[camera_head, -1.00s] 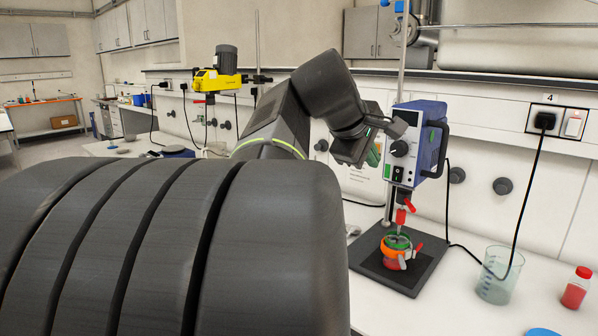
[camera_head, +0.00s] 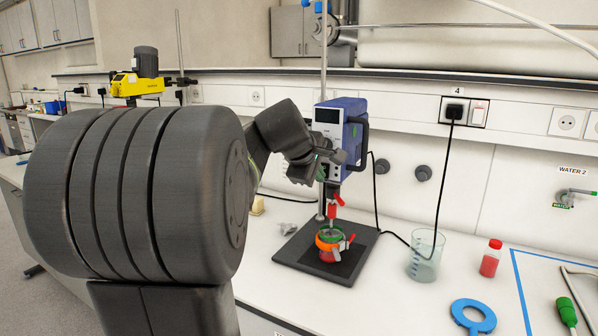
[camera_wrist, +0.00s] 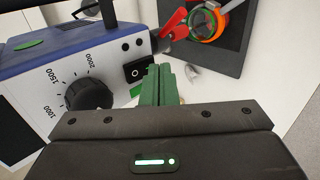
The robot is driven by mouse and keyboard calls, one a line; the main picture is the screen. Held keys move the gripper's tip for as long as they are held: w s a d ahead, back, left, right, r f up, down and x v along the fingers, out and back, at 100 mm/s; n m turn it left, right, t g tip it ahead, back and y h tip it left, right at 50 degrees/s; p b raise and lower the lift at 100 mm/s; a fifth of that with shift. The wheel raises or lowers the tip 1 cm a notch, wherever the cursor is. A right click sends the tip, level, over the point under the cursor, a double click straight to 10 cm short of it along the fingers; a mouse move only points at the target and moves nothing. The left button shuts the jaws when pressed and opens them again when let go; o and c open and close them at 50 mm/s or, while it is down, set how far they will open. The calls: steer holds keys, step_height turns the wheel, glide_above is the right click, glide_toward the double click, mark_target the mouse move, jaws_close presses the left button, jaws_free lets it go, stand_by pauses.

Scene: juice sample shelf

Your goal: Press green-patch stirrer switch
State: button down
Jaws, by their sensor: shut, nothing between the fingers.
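The stirrer (camera_head: 352,112) is a blue box with a grey front, held on a stand above the bench. In the wrist view its front (camera_wrist: 110,60) carries a dial (camera_wrist: 88,93) marked 1000 to 2000. A black rocker switch (camera_wrist: 137,70) sits beside the dial, with a green patch (camera_wrist: 136,90) at its edge, partly hidden by my fingers. My gripper (camera_wrist: 160,72) is shut and empty. Its green fingertips are just right of the switch; I cannot tell whether they touch. In the head view my gripper (camera_head: 328,160) covers the lower front of the stirrer.
Below the stirrer, a vessel with an orange ring and red clamps (camera_head: 330,243) stands on a black base plate (camera_head: 300,255). A glass beaker (camera_head: 425,255), a red bottle (camera_head: 491,258) and a blue ring (camera_head: 473,316) are to the right. A power cable (camera_head: 438,190) hangs from the wall socket.

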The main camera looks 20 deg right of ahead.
steer(key=shift+w+d, duration=0.2)
steer(key=shift+d, duration=0.05)
steer(key=shift+w+d+f, duration=0.1)
steer(key=shift+f, duration=0.05)
stand_by(0.4)
steer(key=shift+p, duration=0.3)
steer(key=shift+r+p, duration=0.7)
steer(key=shift+r, duration=0.2)
